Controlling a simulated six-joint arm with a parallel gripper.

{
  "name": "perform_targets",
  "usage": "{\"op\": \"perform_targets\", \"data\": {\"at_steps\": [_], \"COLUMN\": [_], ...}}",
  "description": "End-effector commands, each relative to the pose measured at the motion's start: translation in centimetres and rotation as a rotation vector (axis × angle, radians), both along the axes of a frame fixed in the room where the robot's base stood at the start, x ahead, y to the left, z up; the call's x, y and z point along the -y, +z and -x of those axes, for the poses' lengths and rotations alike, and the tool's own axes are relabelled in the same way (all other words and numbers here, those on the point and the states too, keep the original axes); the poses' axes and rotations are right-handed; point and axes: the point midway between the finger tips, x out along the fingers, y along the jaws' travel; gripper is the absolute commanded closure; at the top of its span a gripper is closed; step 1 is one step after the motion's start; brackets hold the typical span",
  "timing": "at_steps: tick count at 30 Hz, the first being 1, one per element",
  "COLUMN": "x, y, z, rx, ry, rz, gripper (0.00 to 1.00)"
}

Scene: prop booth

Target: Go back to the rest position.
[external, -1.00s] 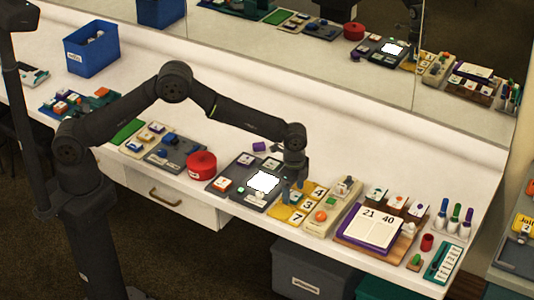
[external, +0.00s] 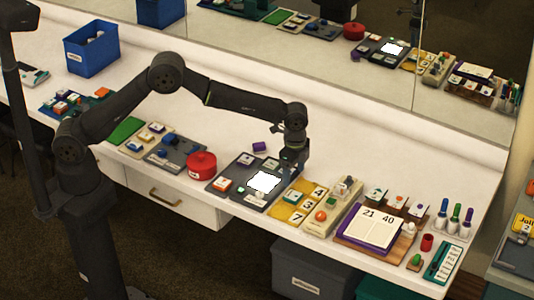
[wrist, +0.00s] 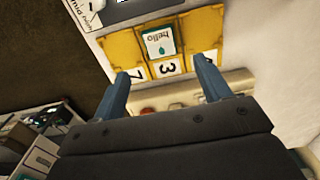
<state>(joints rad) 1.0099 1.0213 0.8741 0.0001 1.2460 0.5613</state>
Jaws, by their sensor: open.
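My gripper (external: 289,168) hangs above the back edge of the dark panel with the lit white square (external: 263,182), close to the yellow tray (external: 283,212). In the wrist view, my gripper (wrist: 165,80) has its two blue-grey fingers well apart with nothing held between them. Beyond the fingertips, the yellow tray (wrist: 122,50) shows number cards with 7 and 3. A green-edged tile marked "hello" (wrist: 160,38) lies in its middle slot.
A red round container (external: 202,166) stands left of the panel. A beige board (external: 322,228) and an open calendar book (external: 372,226) lie right of the yellow tray. A blue bin (external: 85,55) stands at the back left. The bench behind my gripper is mostly clear.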

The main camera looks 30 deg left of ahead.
Motion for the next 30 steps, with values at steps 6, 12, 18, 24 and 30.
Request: {"op": "perform_targets", "data": {"at_steps": [6, 12, 18, 24, 30], "x": [0.1, 0.0, -0.1, -0.1, 0.0], "y": [4.6, 8.6, 6.0, 2.0, -2.1], "z": [0.0, 0.0, 0.1, 0.0, 0.0], "rx": [0.002, 0.002, -0.002, -0.002, -0.002], "ry": [0.000, 0.000, 0.000, 0.000, 0.000], "rz": [0.004, 0.003, -0.004, -0.003, -0.002], "gripper": [0.30, 0.30, 0.30, 0.30, 0.30]}}
